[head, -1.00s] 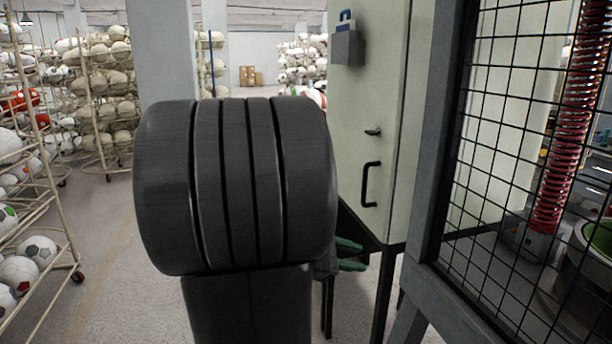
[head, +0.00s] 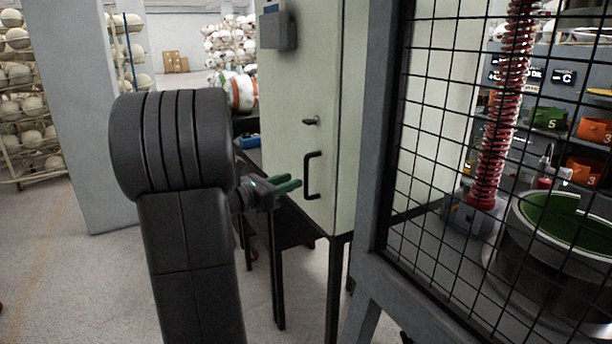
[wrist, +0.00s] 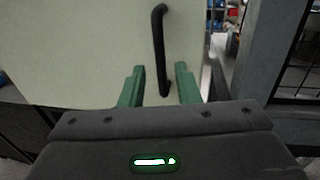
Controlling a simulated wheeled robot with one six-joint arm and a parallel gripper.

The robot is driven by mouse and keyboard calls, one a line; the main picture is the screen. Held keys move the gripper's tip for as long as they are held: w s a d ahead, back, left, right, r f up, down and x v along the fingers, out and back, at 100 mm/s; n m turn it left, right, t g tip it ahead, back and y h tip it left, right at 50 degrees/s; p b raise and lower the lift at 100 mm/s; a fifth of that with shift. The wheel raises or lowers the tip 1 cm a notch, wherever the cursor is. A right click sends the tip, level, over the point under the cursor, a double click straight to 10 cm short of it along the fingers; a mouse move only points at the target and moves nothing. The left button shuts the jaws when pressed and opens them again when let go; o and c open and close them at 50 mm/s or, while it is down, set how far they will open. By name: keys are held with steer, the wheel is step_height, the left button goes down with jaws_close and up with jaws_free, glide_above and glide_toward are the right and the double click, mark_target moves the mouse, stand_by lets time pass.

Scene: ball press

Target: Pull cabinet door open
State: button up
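The pale green cabinet door (head: 290,120) is shut and faces my arm. Its black vertical handle (head: 313,175) sits low on the door, below a small dark latch (head: 311,120). My gripper (head: 290,186) has green fingers and is just left of the handle in the head view. I cannot tell how deep the handle is between the fingers. Nothing is held.
A wire mesh fence with a grey post (head: 384,130) stands close to the right of the cabinet. The cabinet rests on a dark stand (head: 278,270). A grey pillar (head: 90,120) and ball racks are at the left.

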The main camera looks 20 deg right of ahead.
mark_target(306, 194)
steer(key=x, duration=0.6)
steer(key=shift+w+d, duration=0.1)
steer(key=shift+d, duration=0.05)
jaws_close()
